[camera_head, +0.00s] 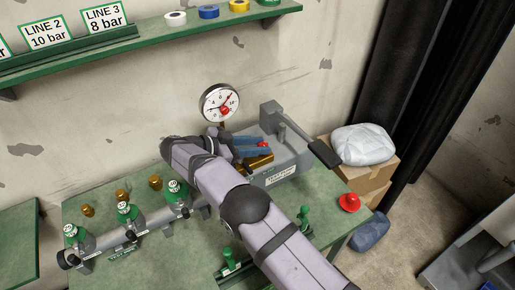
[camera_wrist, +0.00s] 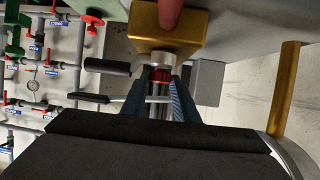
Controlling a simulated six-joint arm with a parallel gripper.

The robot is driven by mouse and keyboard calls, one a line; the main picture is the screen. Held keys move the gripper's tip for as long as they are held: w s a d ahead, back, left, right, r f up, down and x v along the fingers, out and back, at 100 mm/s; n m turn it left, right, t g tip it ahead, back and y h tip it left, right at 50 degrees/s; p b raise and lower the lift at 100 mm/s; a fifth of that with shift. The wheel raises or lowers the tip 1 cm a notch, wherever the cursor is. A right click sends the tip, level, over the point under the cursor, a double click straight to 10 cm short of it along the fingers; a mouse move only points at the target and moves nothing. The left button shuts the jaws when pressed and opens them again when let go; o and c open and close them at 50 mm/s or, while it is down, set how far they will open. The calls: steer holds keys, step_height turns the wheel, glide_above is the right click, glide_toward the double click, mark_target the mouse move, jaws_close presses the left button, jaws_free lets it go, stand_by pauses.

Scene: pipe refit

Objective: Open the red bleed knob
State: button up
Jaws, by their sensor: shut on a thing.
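The red bleed knob (camera_head: 264,144) is small and sits on the brass block (camera_head: 257,162) of the grey test pump (camera_head: 290,161), at the back of the green bench. My gripper (camera_head: 257,146) has blue fingers and reaches it from the left. In the wrist view, my gripper (camera_wrist: 160,84) is shut on the red knob (camera_wrist: 160,75), one finger on each side. The knob is partly hidden by the fingers and a silvery collar. The brass block (camera_wrist: 168,28) lies just beyond it. I cannot tell how far the knob is turned.
A round gauge (camera_head: 220,103) stands behind my wrist. The pump's lever handle (camera_head: 310,140) slopes down to the right. A manifold with green-topped valves (camera_head: 125,212) lies on the bench's left. A red mushroom-shaped part (camera_head: 349,202) stands near the right edge, with a white bag (camera_head: 364,144) beyond.

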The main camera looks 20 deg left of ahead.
stand_by(0.6)
steer(key=o, duration=0.9)
steer(key=shift+r, duration=0.15)
step_height(320, 180, up, 10)
steer(key=b, duration=0.1)
